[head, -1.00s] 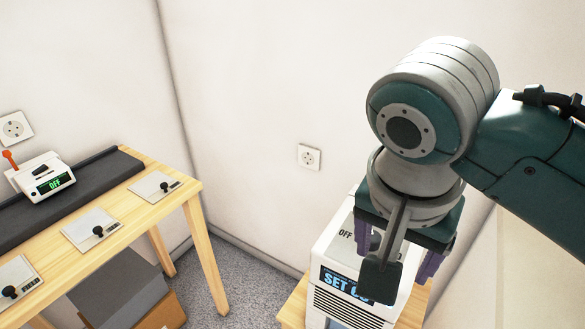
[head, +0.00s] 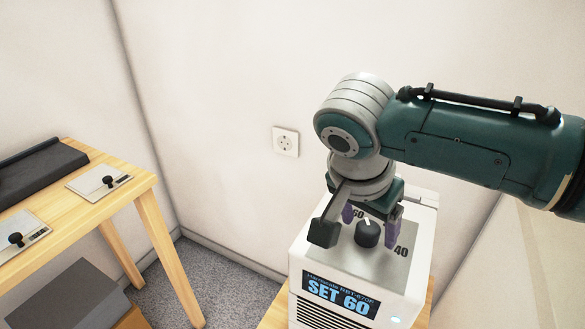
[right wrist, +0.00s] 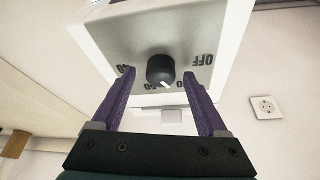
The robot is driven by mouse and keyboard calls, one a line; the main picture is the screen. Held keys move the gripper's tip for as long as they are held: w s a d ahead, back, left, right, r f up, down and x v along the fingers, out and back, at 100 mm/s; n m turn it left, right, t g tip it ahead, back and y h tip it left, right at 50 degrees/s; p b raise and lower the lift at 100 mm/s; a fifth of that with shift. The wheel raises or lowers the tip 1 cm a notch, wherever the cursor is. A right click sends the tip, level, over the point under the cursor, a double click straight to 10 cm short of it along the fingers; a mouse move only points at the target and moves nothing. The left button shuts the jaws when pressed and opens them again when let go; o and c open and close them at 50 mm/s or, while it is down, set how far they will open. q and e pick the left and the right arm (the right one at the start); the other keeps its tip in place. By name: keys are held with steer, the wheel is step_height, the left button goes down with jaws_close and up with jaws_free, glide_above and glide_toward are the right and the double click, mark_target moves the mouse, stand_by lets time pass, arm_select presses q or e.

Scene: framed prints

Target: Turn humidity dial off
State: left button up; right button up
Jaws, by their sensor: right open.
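The humidity dial (head: 367,234) is a round black knob with a white pointer mark, on the grey top panel of a white humidifier (head: 410,285). Its display (head: 341,297) reads SET 60. In the head view the labels 60 and 40 show near the knob, and the pointer is turned up toward the 60 side. In the right wrist view the knob (right wrist: 160,69) and an OFF label (right wrist: 203,60) show. My right gripper (head: 370,222) is open, its purple fingers on either side of the knob, apparently not touching it. My left gripper is not in view.
A wooden table (head: 148,205) at left carries a dark mat (head: 35,170) and panels with black knobs. A grey box (head: 70,297) sits below it. A wall socket (head: 285,141) is behind the humidifier. Grey floor between them is clear.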

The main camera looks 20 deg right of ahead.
steer(key=shift+d+f, duration=0.1)
steer(key=shift+f, duration=0.2)
steer(key=shift+w, duration=0.1)
jaws_close()
stand_by(0.4)
